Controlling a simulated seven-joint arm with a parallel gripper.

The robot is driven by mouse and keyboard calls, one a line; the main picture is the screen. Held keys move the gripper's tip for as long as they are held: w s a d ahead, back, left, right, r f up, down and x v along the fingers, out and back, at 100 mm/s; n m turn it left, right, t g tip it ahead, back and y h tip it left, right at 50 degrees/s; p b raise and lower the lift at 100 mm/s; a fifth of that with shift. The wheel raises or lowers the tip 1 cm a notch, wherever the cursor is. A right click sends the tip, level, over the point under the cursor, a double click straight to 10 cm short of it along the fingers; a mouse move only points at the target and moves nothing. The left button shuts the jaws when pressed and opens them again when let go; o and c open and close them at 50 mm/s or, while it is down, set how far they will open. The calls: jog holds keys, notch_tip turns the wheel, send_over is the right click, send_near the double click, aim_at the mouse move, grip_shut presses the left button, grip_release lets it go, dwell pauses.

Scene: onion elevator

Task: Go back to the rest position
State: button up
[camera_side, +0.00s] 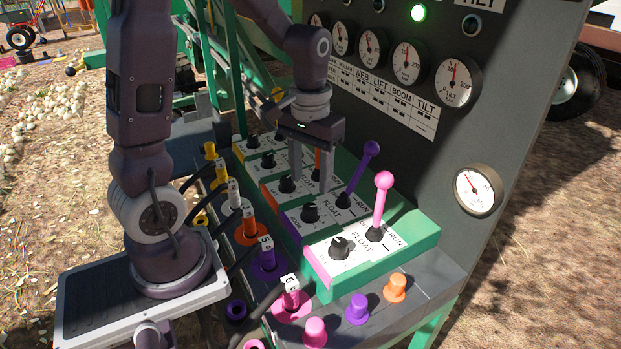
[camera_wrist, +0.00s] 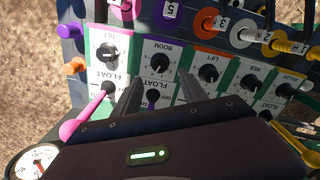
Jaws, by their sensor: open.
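My gripper (camera_side: 311,187) is open and empty, pointing down over the middle of the lever panel. In the wrist view its two fingers (camera_wrist: 160,78) stand apart above the BOOM and LIFT plates, with a purple lever base between them in the picture. The pink lever (camera_side: 381,205) stands upright on the nearest plate, and the purple lever (camera_side: 361,173) leans on the plate behind it. An orange lever (camera_side: 317,160) is partly hidden by my gripper. The levers farther back are mostly hidden.
A dark gauge board (camera_side: 500,110) with several dials and a lit green lamp (camera_side: 418,12) rises behind the levers. Numbered coloured plugs with cables (camera_side: 290,292) line the panel's front. Loose orange, purple and pink caps (camera_side: 357,308) stand at the near end.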

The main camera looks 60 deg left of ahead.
jog(key=s+d+r+m+t, duration=0.5)
jog(key=s+d+r, duration=0.3)
jog(key=s+r, duration=0.3)
jog(key=shift+s+d+r+t, duration=0.15)
jog(key=shift+s+d+t, duration=0.2)
jog(key=shift+s, duration=0.85)
dwell(2.4)
